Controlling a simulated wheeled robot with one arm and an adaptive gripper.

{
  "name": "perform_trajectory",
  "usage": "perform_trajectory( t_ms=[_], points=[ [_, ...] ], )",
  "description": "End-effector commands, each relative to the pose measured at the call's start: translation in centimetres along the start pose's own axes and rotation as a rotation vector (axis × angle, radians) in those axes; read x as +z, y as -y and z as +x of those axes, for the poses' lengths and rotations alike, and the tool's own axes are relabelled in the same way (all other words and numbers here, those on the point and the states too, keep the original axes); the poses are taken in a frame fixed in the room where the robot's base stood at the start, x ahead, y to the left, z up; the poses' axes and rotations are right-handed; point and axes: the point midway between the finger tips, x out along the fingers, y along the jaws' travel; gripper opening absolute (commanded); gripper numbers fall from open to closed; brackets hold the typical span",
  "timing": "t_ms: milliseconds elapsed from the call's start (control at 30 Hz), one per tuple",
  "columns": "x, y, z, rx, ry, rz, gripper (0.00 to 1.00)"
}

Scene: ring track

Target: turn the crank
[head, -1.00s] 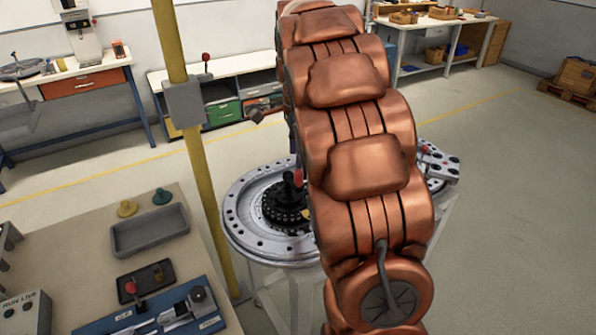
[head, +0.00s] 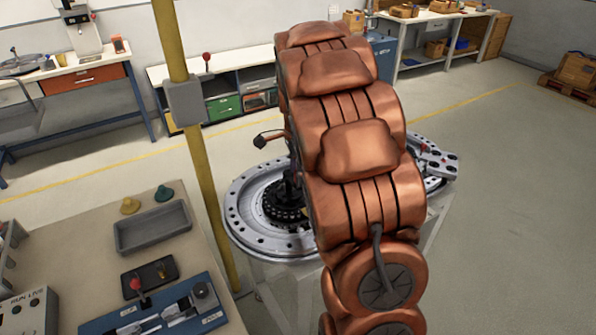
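A round silver ring plate (head: 243,222) with bolt holes round its rim stands on a pale stand beyond the bench. At its centre is a dark toothed hub (head: 280,208). A dark upright part (head: 291,186) rises from the hub area, close against the left edge of my copper arm. It may belong to the crank, but I cannot tell its shape. No red knob shows on it now. My arm covers the right part of the plate. My gripper is hidden behind my arm, so its fingers and any contact with the crank do not show.
A yellow post (head: 200,160) with a grey box stands left of the ring plate. The near-left bench (head: 75,255) holds a grey tray (head: 152,228) and a blue fixture (head: 160,310). Shelves and worktables line the back wall.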

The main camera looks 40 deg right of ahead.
Motion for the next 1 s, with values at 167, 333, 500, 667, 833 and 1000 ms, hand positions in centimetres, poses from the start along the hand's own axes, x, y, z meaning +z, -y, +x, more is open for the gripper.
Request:
perform_trajectory(
  t_ms=[167, 333, 500, 667, 833, 1000],
  points=[
    [-0.01, -0.01, 0.0, 0.0, 0.0, 0.0, 0.31],
    [-0.01, -0.02, 0.0, 0.001, 0.0, 0.0, 0.14],
    [-0.01, -0.02, 0.0, 0.001, 0.0, 0.0, 0.0],
    [-0.01, -0.02, 0.01, 0.001, 0.0, 0.0, 0.0],
    [-0.01, -0.03, 0.01, 0.001, 0.0, 0.0, 0.0],
    [0.02, -0.01, 0.09, 0.001, 0.0, -0.011, 0.0]
  ],
)
